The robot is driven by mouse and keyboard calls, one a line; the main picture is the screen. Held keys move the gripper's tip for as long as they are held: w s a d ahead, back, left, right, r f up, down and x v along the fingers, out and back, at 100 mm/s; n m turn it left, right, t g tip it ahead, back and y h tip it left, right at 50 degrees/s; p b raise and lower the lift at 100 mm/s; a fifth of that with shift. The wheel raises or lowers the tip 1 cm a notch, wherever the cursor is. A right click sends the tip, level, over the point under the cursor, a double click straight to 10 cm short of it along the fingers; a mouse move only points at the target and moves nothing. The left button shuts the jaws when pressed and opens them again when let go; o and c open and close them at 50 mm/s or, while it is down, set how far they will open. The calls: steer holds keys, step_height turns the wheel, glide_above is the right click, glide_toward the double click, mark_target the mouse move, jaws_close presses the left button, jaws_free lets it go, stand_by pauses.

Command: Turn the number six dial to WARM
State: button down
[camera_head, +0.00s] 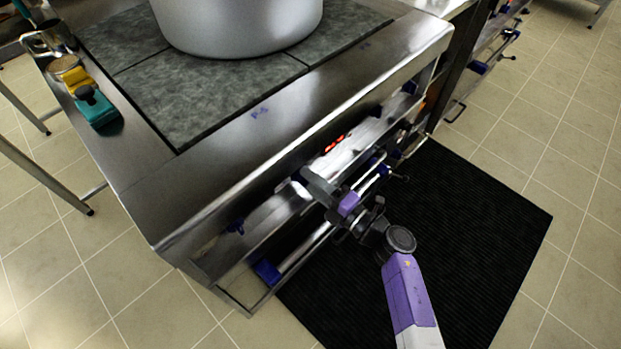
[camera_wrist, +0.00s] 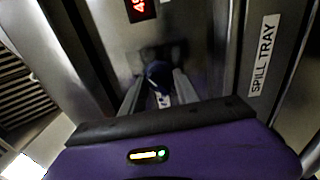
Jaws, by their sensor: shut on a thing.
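In the wrist view my gripper (camera_wrist: 160,98) is shut on a dark blue dial (camera_wrist: 158,72) on the steel front panel. A finger shows on each side of the dial. A small white mark shows at the dial's near end, too small to read, so its setting cannot be told. A red lit display (camera_wrist: 140,9) sits on the panel beyond the dial, only partly in view. In the head view my gripper (camera_head: 299,184) reaches the stove's front panel (camera_head: 345,153), and the dial it holds is hidden there. A red display glow (camera_head: 334,144) shows on the panel.
A large pot (camera_head: 237,25) stands on the grey stove top. Another blue knob (camera_head: 236,226) sits left along the panel. A rail with blue brackets (camera_head: 267,272) runs below. A "SPILL TRAY" label (camera_wrist: 264,55) is close on the right. A black mat (camera_head: 440,230) covers the floor.

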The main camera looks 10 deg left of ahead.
steer(key=shift+d, duration=0.1)
stand_by(0.3)
steer(key=c, duration=0.9)
jaws_free()
steer(key=shift+p+v, duration=0.5)
steer(key=shift+v, duration=3.35)
